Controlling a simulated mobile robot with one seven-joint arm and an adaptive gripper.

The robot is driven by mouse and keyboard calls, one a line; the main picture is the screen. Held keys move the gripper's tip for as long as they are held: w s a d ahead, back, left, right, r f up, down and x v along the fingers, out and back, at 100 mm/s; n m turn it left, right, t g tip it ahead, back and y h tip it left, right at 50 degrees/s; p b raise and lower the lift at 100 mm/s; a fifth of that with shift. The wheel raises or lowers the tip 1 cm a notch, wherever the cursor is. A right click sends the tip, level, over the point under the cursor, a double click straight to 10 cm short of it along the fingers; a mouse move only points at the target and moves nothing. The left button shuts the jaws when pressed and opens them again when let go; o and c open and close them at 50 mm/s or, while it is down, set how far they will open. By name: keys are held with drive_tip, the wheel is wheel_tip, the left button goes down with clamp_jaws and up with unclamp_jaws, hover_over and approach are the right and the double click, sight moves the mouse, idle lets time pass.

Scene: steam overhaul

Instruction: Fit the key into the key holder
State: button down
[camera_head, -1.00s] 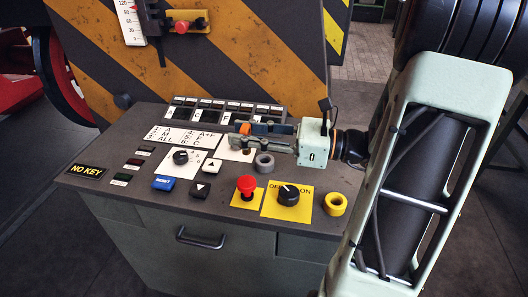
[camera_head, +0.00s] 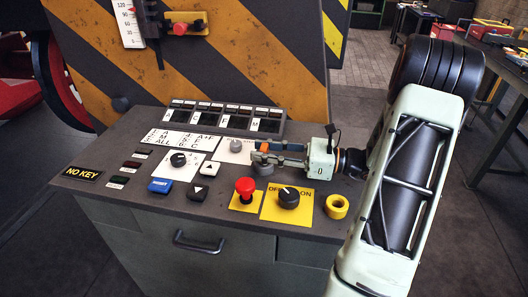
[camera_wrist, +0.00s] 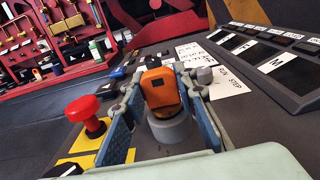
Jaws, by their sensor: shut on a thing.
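The key has an orange head (camera_wrist: 162,91) in the wrist view, held between the two blue-grey fingers of my gripper (camera_wrist: 161,84). A little of its orange shows in the head view (camera_head: 266,147). My gripper (camera_head: 264,154) is shut on it, low over the panel. A grey round holder (camera_wrist: 170,129) stands directly below the key head in the wrist view; in the head view this grey holder (camera_head: 263,169) is partly covered by the fingers. The key's lower end is hidden, so I cannot tell whether it is inside the holder.
A yellow ring-shaped holder (camera_head: 337,206) is to the right on the panel. A red mushroom button (camera_head: 245,188) and a black rotary knob (camera_head: 289,196) stand in front of my gripper. A raised display block (camera_head: 226,116) lies behind. A sign (camera_head: 83,174) reads "NO KEY".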

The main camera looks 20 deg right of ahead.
drive_tip(key=shift+f, duration=0.25)
drive_tip(key=c, duration=1.5)
unclamp_jaws()
drive_tip(key=shift+c, duration=0.2)
drive_tip(key=shift+r, duration=0.4)
drive_tip(key=v, duration=1.2)
drive_tip(key=shift+a, duration=0.15)
